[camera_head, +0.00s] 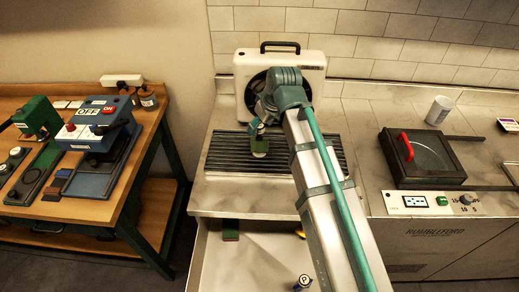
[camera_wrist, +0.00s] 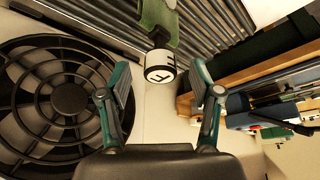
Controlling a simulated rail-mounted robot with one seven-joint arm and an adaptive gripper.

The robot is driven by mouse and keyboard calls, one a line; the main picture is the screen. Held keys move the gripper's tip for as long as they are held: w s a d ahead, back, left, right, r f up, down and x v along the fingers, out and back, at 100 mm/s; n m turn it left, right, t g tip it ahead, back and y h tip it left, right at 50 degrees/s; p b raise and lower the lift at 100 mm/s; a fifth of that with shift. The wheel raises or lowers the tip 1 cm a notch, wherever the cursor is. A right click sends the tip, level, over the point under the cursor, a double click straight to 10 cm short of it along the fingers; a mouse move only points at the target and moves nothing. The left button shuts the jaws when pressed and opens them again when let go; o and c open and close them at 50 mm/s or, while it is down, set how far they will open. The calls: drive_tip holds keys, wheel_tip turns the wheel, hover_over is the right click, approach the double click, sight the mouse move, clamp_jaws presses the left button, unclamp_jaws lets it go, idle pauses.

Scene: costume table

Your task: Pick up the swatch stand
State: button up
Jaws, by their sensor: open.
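I cannot tell for sure which thing is the swatch stand. A green item (camera_head: 260,146) is on the dark ribbed grille below my gripper (camera_head: 261,124) in the head view. In the wrist view my gripper (camera_wrist: 160,88) is open, its two fingers apart with nothing held. Just beyond the fingertips is a white round cap marked F (camera_wrist: 159,66), with a green body (camera_wrist: 160,18) behind it. The cap appears in line with the gap between the fingers. My gripper partly hides the item in the head view.
A white fan unit (camera_head: 316,68) with a black handle stands behind the grille (camera_head: 221,150). A wooden table (camera_head: 140,150) at left holds a blue ON/OFF box (camera_head: 112,107). A dark lidded box (camera_head: 430,160) and white cup (camera_head: 439,110) are at right. A P-marked cylinder (camera_head: 304,280) is in front.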

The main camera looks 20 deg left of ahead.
drive_tip(key=shift+b+x, duration=0.35)
drive_tip(key=shift+x, duration=0.65)
clamp_jaws()
